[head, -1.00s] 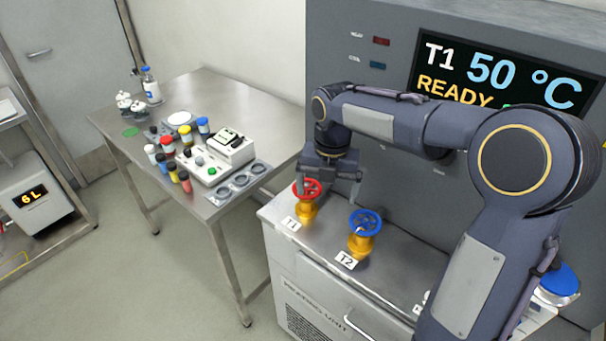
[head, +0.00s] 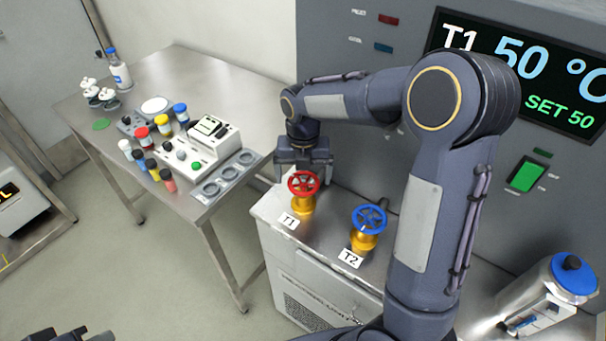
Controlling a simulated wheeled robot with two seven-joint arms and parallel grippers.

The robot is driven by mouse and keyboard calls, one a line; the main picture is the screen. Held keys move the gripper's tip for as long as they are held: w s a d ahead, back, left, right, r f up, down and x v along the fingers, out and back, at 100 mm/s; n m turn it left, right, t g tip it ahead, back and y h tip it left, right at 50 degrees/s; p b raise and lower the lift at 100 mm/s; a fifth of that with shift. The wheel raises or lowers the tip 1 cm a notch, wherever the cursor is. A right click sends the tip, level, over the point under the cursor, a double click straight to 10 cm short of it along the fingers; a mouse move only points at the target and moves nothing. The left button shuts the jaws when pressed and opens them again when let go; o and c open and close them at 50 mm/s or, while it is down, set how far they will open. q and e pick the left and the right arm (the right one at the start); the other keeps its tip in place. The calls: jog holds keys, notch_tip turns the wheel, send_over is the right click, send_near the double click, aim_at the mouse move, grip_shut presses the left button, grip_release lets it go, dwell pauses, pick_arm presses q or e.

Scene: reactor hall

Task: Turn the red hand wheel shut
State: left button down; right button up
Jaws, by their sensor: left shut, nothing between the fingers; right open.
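The red hand wheel (head: 303,184) sits on a yellow valve body by the label T1 on the steel bench top. My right gripper (head: 304,173) is open just behind the wheel in the head view, with one finger to each side of its far rim. Nothing is between the fingers, and I cannot tell whether they touch the wheel. The blue hand wheel (head: 369,219) on a similar yellow valve stands to the right by the label T2. My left gripper (head: 58,335) shows only partly at the bottom left edge, shut and empty, far from the wheels.
A grey cabinet display (head: 545,70) reads T1 50 °C and SET 50, with a lit green switch (head: 526,175) below. A blue-capped flask (head: 548,292) stands at right. A steel side table (head: 225,95) holds several jars and a white instrument (head: 208,145).

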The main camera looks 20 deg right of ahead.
jog(key=shift+f, duration=0.6)
jog(key=c, duration=1)
jog(key=shift+m, duration=0.3)
